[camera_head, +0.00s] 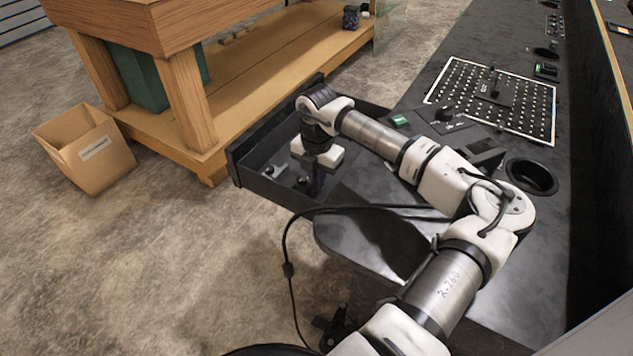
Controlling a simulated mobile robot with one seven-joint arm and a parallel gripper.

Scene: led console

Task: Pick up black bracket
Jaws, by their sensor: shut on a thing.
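My gripper (316,176) points down into the open dark drawer (240,166) in the head view. It is shut on a dark piece, which looks like the black bracket (316,188). The piece is small and blends with the dark fingers, so its shape and the exact grip are hard to make out. I cannot tell whether it touches the drawer floor.
Small grey parts with dark knobs (271,171) lie in the drawer beside my gripper. The drawer walls surround it closely. A wooden workbench (235,80) and a cardboard box (85,150) stand to the left. The black console (415,220) carries a perforated panel (460,88) and a round recess (531,177).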

